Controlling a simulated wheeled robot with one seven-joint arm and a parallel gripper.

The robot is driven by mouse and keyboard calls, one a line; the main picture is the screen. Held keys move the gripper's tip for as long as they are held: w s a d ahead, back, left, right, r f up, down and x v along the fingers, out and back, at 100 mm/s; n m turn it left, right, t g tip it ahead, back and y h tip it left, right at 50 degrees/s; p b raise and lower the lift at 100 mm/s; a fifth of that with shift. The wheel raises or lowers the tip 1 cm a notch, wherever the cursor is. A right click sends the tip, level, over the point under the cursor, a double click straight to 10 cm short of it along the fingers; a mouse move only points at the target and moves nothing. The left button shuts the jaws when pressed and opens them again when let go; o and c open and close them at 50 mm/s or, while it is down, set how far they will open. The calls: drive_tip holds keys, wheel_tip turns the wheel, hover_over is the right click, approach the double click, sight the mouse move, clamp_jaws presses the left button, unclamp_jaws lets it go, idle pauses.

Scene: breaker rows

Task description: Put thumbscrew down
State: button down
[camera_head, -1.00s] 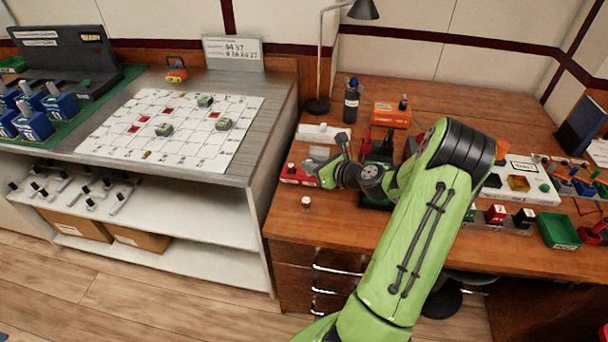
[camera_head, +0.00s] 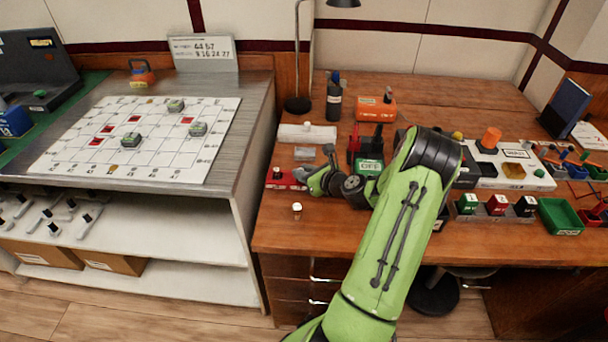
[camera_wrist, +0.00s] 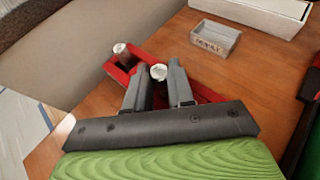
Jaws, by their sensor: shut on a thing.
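My gripper (camera_head: 306,172) is low over the red holder (camera_head: 287,181) at the left of the wooden desk. In the wrist view its two grey fingers (camera_wrist: 159,88) are closed on a small thumbscrew (camera_wrist: 158,71) with a pale round top. The held thumbscrew is at the red holder (camera_wrist: 205,92); whether it rests on it is hidden by the fingers. A second pale-topped piece (camera_wrist: 122,50) stands at the holder's far left end, apart from the fingers; it also shows in the head view (camera_head: 277,172).
Another small pale-topped piece (camera_head: 297,208) stands on the desk (camera_head: 350,232) near its front edge. A small grey labelled tray (camera_wrist: 215,38) and a white block (camera_head: 306,133) lie behind the holder. A green-labelled box (camera_head: 369,167) stands to the right.

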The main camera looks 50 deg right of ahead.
drive_tip(key=shift+f, duration=0.1)
drive_tip(key=c, duration=1)
unclamp_jaws()
